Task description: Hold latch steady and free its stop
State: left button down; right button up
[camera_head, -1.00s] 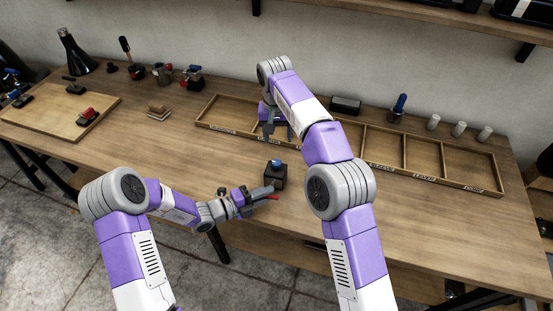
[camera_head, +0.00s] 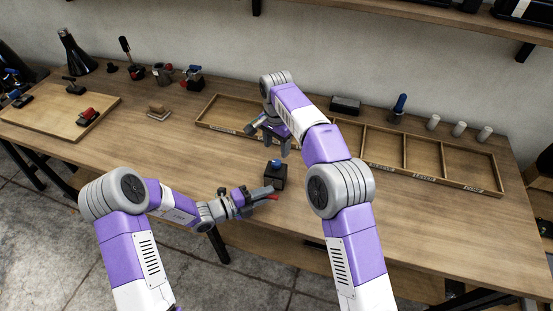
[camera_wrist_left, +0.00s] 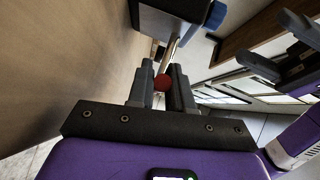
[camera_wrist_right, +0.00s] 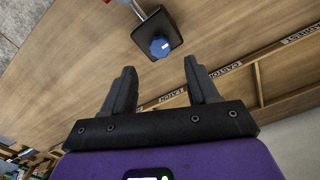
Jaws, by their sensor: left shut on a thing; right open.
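The latch is a dark block (camera_head: 277,181) standing on the bench, with a blue knob (camera_head: 276,162) on top and a red-ended metal lever (camera_head: 272,197) at its side. My left gripper (camera_head: 264,194) is shut on the red lever end (camera_wrist_left: 162,82), in front of the block. The metal rod (camera_wrist_left: 172,48) runs from it to the block in the left wrist view. My right gripper (camera_head: 277,148) is open and empty, above the bench just behind the block. In the right wrist view the blue knob (camera_wrist_right: 160,46) lies just beyond the open fingers (camera_wrist_right: 160,66), not between them.
A long labelled wooden tray (camera_head: 435,177) lies behind the block, its compartments partly hidden by my right arm. A wooden board (camera_head: 55,118) with small parts is at the left. A blue-handled tool (camera_head: 399,106) and white cylinders (camera_head: 458,129) stand at the back right. The front right bench is clear.

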aim_at(276, 162)
notch_tip(276, 162, down, 7)
jog(key=shift+f, duration=0.1)
dwell(0.3)
jog(key=c, duration=1)
jog(key=shift+c, duration=0.3)
